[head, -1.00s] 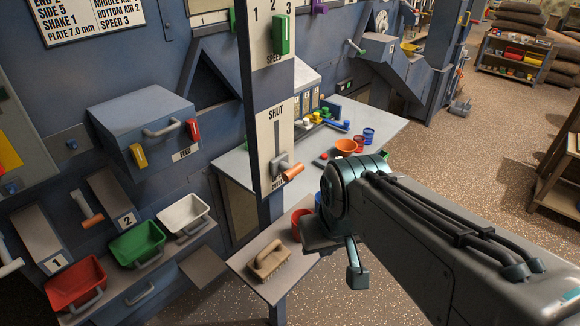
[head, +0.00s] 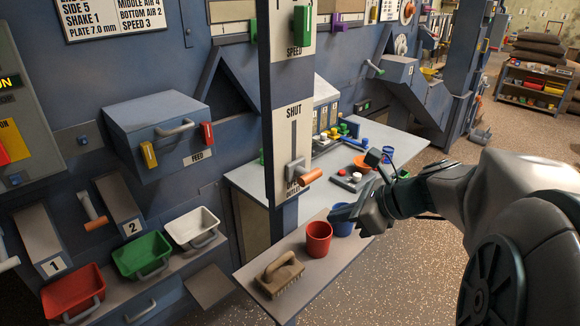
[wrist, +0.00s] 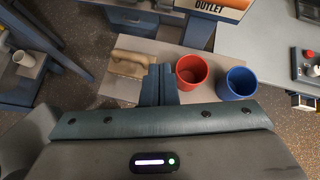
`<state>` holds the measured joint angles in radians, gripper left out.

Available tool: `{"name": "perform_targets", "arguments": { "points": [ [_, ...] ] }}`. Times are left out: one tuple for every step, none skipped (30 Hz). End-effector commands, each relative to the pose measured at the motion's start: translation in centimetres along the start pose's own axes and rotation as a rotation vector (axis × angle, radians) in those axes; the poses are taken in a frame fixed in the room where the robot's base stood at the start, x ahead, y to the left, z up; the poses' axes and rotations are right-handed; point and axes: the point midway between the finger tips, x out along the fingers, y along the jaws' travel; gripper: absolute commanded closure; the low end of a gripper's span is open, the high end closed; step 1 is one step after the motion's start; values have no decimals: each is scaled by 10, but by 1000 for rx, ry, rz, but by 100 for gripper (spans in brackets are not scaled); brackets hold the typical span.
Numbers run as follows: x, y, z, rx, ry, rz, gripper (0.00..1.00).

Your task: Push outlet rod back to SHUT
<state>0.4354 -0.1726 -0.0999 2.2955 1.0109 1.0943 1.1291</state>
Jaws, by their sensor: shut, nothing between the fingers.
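The outlet rod (head: 312,175) has an orange grip and a pale block on the slotted post plate (head: 294,130). The plate reads SHUT at the top of its slot; the rod sits at the slot's lower end, by the partly covered lower lettering. My gripper (head: 345,214) is shut and empty, below and to the right of the rod and apart from it. In the wrist view my closed fingers (wrist: 158,84) point over the small shelf, and the OUTLET label (wrist: 208,8) shows at the top edge with something orange beside it.
A red cup (head: 319,240) and a blue cup (head: 343,222) stand on the shelf close to my gripper, with a brush (head: 279,275) to their left. The post (head: 285,215) stands before the grey worktable (head: 245,180). Red, green and white bins are at left.

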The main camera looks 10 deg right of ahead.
Motion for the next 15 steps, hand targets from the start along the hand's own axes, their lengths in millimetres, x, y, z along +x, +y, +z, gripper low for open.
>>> {"name": "perform_targets", "arguments": {
  "points": [
    [1, -12, -7, 102, -39, -26, 100],
    [0, -18, -7, 154, -61, -38, 100],
    [-2, -26, -8, 216, -89, -53, 100],
    [-3, -31, -8, 255, -106, -62, 100],
    [-4, -35, -8, 288, -122, -70, 100],
    [-5, -40, -9, 324, -139, -78, 100],
    [-6, -42, -9, 346, -150, -83, 100],
    [-7, -44, -9, 362, -157, -86, 100],
    [-8, -46, -9, 377, -165, -89, 100],
    [-8, -47, -9, 385, -169, -90, 100],
    [-8, -47, -8, 390, -171, -91, 100],
    [-8, -48, -8, 393, -173, -91, 100],
    [-9, -48, -8, 393, -173, -91, 100],
    [-9, -47, -8, 392, -173, -91, 100],
    [-9, -47, -8, 391, -172, -90, 100]
  ]
}}
